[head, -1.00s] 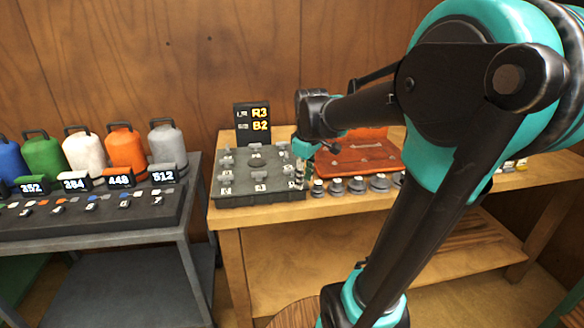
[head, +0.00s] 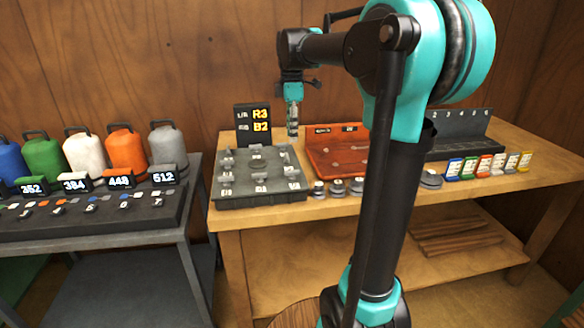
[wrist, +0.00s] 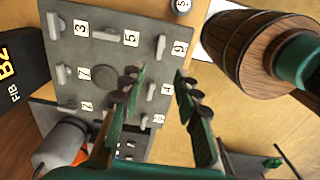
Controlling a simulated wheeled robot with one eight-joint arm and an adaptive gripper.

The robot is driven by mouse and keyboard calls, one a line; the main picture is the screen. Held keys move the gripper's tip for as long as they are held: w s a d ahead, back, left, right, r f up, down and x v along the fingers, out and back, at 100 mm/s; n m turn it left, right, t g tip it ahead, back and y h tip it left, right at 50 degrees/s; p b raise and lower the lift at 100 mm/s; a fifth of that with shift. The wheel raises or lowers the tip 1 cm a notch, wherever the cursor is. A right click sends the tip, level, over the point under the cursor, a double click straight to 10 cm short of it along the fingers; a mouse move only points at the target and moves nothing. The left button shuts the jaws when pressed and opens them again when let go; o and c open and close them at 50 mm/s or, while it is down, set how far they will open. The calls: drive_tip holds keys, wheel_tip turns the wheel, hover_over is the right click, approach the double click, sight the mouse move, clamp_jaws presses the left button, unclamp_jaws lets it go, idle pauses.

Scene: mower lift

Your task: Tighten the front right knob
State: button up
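The grey panel (head: 262,202) lies on the wooden bench and carries several upright lever-like knobs beside numbered labels. The front right knob (head: 289,183) stands at its near right corner; in the wrist view it is the knob at the panel's upper right (wrist: 161,46), standing by itself with nothing touching it. My gripper (head: 293,131) hangs pointing down, well above the bench around the panel's right side. In the wrist view my gripper (wrist: 163,88) has its two dark green fingers apart with nothing between them. The fingers hide part of the panel's near edge.
A dark sign (head: 252,124) reading R3 and B2 stands behind the panel. A red tray (head: 325,160) is to the right, with several grey weights (head: 337,187) in front. A grey cart (head: 100,227) with coloured canisters stands left.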

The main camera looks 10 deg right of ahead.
sight(292, 171)
wheel_tip(292, 171, down, 13)
drive_tip(key=shift+r, duration=0.1)
idle(0.3)
clamp_jaws()
